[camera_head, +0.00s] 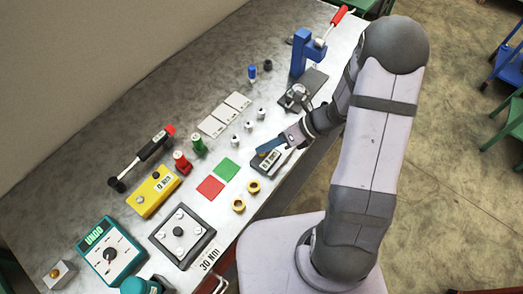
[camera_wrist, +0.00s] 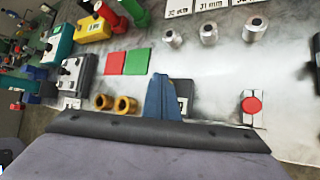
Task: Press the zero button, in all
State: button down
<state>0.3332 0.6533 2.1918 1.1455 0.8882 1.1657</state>
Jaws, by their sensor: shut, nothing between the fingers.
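My gripper (camera_head: 268,148) is shut and empty, with blue fingers pointing down at the bench. In the wrist view its fingers (camera_wrist: 160,97) form one blue wedge. Directly below or beside the fingertips is a small grey device (camera_head: 267,162) with a dark label or display, partly covered by the gripper. In the wrist view a dark piece (camera_wrist: 185,90) shows just right of the fingers, mostly hidden. A red round button (camera_wrist: 251,105) on a pale plate lies apart to the right. I cannot tell which button is the zero button, nor whether the fingertips touch anything.
Two brass rings (camera_head: 239,205), a red square (camera_head: 210,187) and a green square (camera_head: 227,169) lie to the left. A yellow box (camera_head: 153,191) with a dark knob and a teal box (camera_head: 110,253) stand further left. Several metal cylinders (camera_head: 248,126) and a blue press (camera_head: 304,52) stand behind.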

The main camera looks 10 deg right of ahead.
aim_at(266, 154)
jog(key=shift+r+p, duration=0.55)
jog(key=shift+r, duration=0.1)
notch_tip(266, 154, up, 5)
jog(key=p, duration=0.5)
dwell(0.9)
